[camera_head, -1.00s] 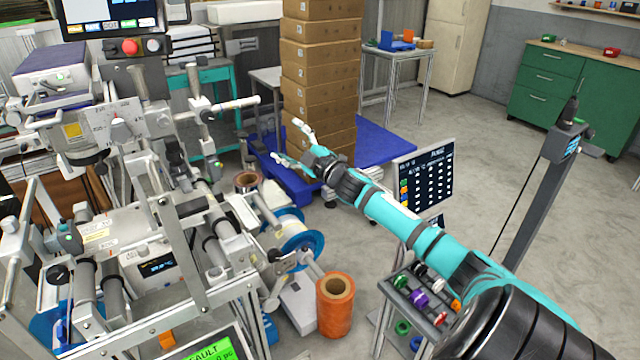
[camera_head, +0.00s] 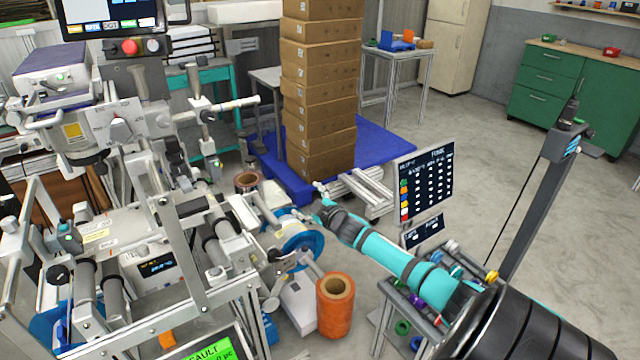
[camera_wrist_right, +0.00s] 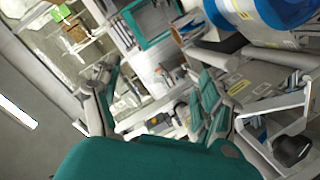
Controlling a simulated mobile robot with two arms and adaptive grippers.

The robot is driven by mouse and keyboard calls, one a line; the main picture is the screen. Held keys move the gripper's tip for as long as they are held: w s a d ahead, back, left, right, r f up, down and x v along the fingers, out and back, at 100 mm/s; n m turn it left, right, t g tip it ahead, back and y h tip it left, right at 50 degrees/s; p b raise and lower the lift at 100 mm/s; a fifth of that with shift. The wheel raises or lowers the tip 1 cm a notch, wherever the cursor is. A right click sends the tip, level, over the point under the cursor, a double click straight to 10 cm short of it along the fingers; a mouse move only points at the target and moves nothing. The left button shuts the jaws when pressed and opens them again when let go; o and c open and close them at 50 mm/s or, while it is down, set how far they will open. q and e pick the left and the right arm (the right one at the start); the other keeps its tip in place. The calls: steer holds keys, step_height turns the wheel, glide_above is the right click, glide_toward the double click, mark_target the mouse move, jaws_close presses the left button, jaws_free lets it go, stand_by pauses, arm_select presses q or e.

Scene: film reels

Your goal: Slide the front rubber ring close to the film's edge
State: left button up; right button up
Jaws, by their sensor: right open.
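A spool with blue flanges (camera_head: 302,250) is mounted at the right side of the machine in the head view. A blue roll (camera_wrist_right: 280,12) also shows at the upper right of the wrist view. I cannot make out the front rubber ring or the film's edge in either view. My right gripper (camera_head: 302,204) is just above and behind the blue spool in the head view, its fingers partly lost against the machine. In the wrist view its fingers (camera_wrist_right: 160,88) are spread wide with nothing between them. My left gripper is not in view.
An orange roll (camera_head: 336,310) stands in front of the spool. The grey machine frame (camera_head: 178,245) fills the left. A screen (camera_head: 425,187) and a rack (camera_head: 405,300) of coloured spools are at the right.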

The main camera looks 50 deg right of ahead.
steer(key=s+a+f+g, duration=0.1)
steer(key=s+f, duration=0.2)
steer(key=f, duration=0.5)
steer(key=s+a+f+m+g, duration=0.1)
steer(key=s+f, duration=0.3)
steer(key=f, duration=0.5)
steer(key=shift+a+g, duration=0.6)
steer(key=shift+a, duration=0.05)
